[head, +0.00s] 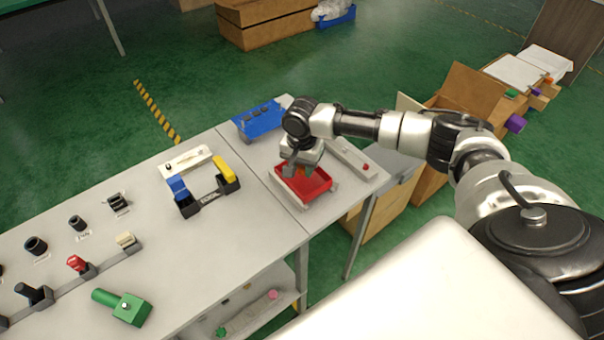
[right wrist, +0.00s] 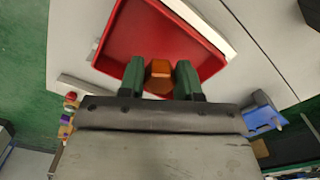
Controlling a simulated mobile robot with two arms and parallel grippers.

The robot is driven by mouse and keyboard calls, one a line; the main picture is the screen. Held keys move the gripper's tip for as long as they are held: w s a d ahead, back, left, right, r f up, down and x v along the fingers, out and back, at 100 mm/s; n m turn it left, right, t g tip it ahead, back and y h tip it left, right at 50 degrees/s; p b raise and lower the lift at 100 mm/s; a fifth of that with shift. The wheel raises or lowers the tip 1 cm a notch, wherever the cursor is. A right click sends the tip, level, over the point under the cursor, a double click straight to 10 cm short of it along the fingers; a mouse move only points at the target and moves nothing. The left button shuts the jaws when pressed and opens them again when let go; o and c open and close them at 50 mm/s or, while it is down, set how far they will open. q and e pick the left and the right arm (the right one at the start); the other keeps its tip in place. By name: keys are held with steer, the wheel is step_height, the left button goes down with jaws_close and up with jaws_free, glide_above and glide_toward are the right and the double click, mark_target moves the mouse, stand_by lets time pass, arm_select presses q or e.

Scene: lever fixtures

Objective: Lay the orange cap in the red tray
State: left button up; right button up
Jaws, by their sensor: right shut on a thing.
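The red tray (head: 311,184) sits near the right end of the table in the head view, and it fills the upper part of the right wrist view (right wrist: 135,40). My right gripper (head: 300,170) is over the tray, pointing down. In the right wrist view its two green fingers (right wrist: 160,80) are shut on the orange cap (right wrist: 160,70). The cap lies between the fingertips, within the tray's outline. I cannot tell whether it touches the tray floor. The left gripper is not in view.
A blue fixture (head: 260,119) stands behind the tray, and a grey bar with a red button (head: 352,158) lies to its right. A blue-and-yellow lever fixture (head: 205,190) and a green lever (head: 122,306) are to the left. Cardboard boxes (head: 465,98) stand beyond the table's right end.

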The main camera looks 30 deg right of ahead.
mark_target(302, 181)
steer(key=shift+f, duration=1.7)
steer(key=shift+f, duration=0.1)
steer(key=o, duration=0.9)
steer(key=shift+o, duration=0.2)
step_height(302, 181, up, 12)
steer(key=shift+s+r, duration=0.1)
steer(key=shift+r, duration=0.05)
